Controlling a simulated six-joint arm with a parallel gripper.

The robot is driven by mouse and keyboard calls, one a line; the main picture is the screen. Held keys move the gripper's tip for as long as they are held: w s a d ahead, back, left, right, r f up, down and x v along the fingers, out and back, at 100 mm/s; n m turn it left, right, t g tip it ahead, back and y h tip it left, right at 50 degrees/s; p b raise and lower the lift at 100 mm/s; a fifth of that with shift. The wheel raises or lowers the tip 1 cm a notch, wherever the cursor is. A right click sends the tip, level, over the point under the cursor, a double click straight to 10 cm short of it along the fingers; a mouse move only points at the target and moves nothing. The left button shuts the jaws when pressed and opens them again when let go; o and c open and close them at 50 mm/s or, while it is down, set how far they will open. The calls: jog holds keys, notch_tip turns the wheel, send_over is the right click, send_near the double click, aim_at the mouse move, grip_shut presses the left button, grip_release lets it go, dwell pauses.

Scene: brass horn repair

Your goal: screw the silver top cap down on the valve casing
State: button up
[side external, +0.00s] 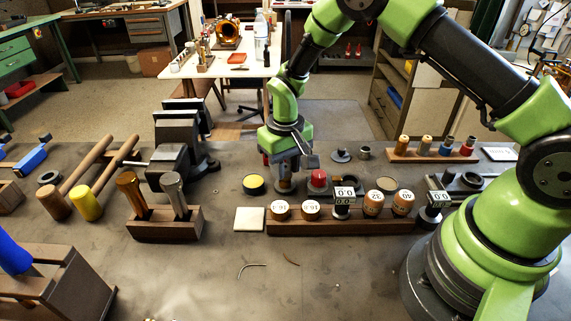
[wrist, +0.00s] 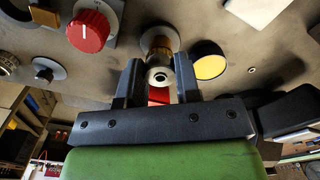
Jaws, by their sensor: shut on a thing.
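In the side view my gripper (side external: 284,160) points down over the valve casing, whose lower part and round base (side external: 285,186) show beneath it. In the wrist view the two dark fingers of my gripper (wrist: 158,82) are shut on the silver top cap (wrist: 158,77), a small round piece with a dark centre. The brass valve casing (wrist: 158,43) shows just behind the cap, roughly in line with it. I cannot tell whether the cap touches the casing or how far its thread is engaged. In the side view the fingers hide the cap.
A yellow-topped round tin (side external: 254,184) stands close left of the casing and a red knob (side external: 319,178) close right. A wooden block (side external: 325,225) with several round gauges lies in front. A vise (side external: 180,150) stands to the left. The bench front is mostly clear.

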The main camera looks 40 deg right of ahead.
jog(key=shift+m, duration=0.9)
jog(key=m, duration=0.4)
jog(key=shift+m, duration=2)
